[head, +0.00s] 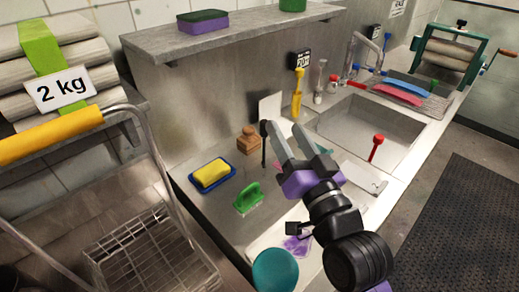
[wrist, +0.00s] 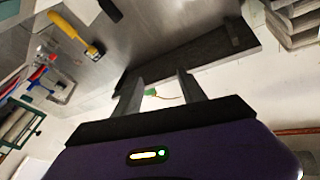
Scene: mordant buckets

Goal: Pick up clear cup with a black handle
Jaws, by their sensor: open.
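My gripper (head: 284,128) is open and empty above the steel counter (head: 222,222), its two grey fingers pointing toward the back wall. In the wrist view my gripper (wrist: 160,80) also has a clear gap between its fingers. I cannot make out a clear cup for certain in either view. A slim black upright piece (head: 264,151) stands just left of the fingers in the head view; whether it is a cup's handle I cannot tell. A dark handle-like end (wrist: 110,9) shows at the top of the wrist view. My arm hides part of the counter.
A yellow-handled tool (head: 298,92) stands behind. The sink (head: 350,125) is right; a wire cart (head: 150,255) is left.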

